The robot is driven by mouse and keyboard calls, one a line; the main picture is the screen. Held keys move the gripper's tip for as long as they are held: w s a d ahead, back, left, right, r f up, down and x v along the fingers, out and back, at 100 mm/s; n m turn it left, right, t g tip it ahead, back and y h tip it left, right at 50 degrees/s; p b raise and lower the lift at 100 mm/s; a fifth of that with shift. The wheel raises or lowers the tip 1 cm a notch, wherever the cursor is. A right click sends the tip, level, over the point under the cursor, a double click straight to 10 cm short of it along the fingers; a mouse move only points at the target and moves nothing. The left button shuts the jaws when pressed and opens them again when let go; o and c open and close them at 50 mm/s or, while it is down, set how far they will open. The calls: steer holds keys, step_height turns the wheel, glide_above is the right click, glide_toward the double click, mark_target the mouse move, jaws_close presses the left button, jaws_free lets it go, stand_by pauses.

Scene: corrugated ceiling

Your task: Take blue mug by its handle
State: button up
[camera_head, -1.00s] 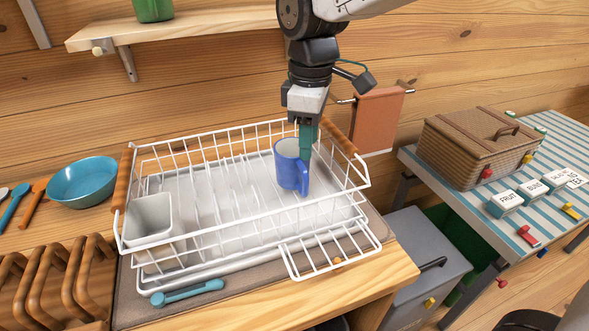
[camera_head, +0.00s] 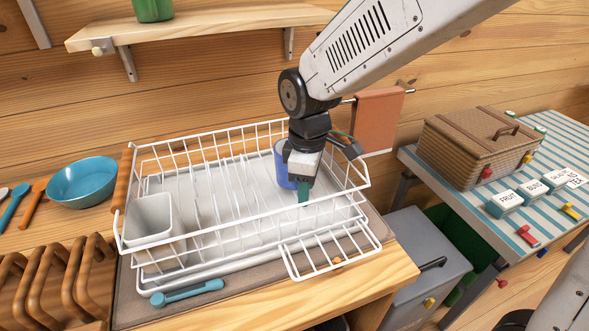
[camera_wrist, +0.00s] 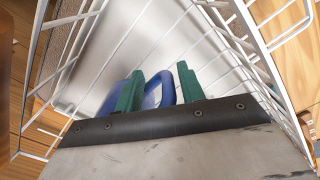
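The blue mug (camera_head: 282,167) stands in the right part of the white wire dish rack (camera_head: 222,133). My gripper (camera_head: 303,190) is low in the rack at the mug's front right side and hides part of it. In the wrist view, my gripper's two green fingers (camera_wrist: 158,84) are apart. The blue mug's handle (camera_wrist: 166,88) shows between them, with a gap before the right finger. The mug's body (camera_wrist: 108,98) lies to the left of the left finger. The dark gripper edge hides the lower part of the mug there.
A teal bowl (camera_head: 82,182) is on the counter at left. A wooden shelf (camera_head: 200,28) is above. A wicker basket (camera_head: 470,150) stands on the striped table at right.

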steer(key=shift+c, duration=0.3)
jaws_close()
steer(key=shift+r, duration=0.1)
